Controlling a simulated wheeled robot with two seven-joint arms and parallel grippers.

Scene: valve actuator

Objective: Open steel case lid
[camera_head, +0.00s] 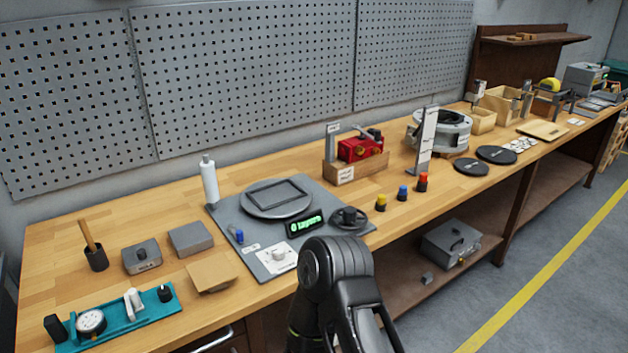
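A grey steel case (450,243) rests on the lower shelf under the bench, right of centre. Its lid looks shut, and a handle shows on it. A black arm of mine (335,275) comes up from the bottom edge, left of the case and apart from it. I cannot tell which arm it is. No fingertips can be made out, so neither gripper is clearly in view.
A small grey block (428,278) lies by the case's left front. The wooden bench top (330,245) overhangs the shelf (480,249) and carries a grey plate, coloured knobs, boxes and black discs. The grey floor (560,235) in front is open, with a yellow line.

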